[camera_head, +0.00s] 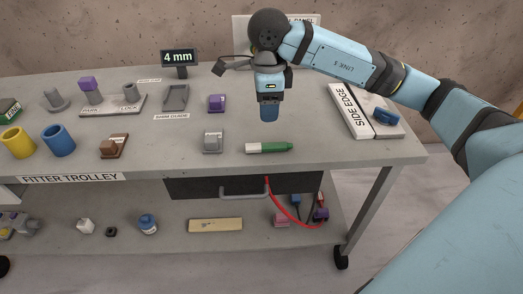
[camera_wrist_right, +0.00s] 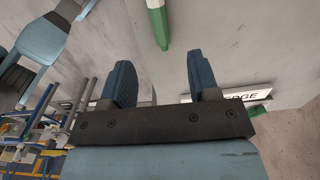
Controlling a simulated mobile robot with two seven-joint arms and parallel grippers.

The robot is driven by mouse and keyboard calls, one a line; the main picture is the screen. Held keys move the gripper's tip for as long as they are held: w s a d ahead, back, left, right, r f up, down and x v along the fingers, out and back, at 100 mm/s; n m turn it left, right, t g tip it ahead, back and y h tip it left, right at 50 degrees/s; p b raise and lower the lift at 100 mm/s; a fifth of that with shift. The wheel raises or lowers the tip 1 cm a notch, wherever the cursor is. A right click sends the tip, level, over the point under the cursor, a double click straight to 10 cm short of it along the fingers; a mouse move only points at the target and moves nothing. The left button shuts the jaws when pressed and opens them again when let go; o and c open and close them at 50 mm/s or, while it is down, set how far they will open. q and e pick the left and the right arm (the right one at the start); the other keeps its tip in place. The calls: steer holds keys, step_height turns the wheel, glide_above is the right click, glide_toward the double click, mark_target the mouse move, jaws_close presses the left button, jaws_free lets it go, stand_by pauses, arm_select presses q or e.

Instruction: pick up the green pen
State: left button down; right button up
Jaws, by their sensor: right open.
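The green pen (camera_head: 270,147), with a white section at its left end, lies on the trolley's top near the front edge. It also shows at the top of the right wrist view (camera_wrist_right: 158,25), beyond the fingertips and cut off by the frame. My right gripper (camera_head: 269,115) points down above the table, a little behind the pen and apart from it. In the wrist view its two blue fingers (camera_wrist_right: 160,65) stand apart with nothing between them. My left gripper is not in view.
A grey block (camera_head: 212,141) stands left of the pen, and a purple block (camera_head: 217,103) farther back. A SIDE EDGE board (camera_head: 350,111) and a blue ring-like part (camera_head: 386,117) are at the right. The tabletop (camera_head: 320,149) right of the pen is clear.

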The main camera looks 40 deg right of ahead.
mark_target(268, 144)
step_height(268, 144, down, 12)
steer(key=shift+s+b, duration=0.15)
steer(key=shift+b, duration=0.55)
steer(key=c, duration=0.9)
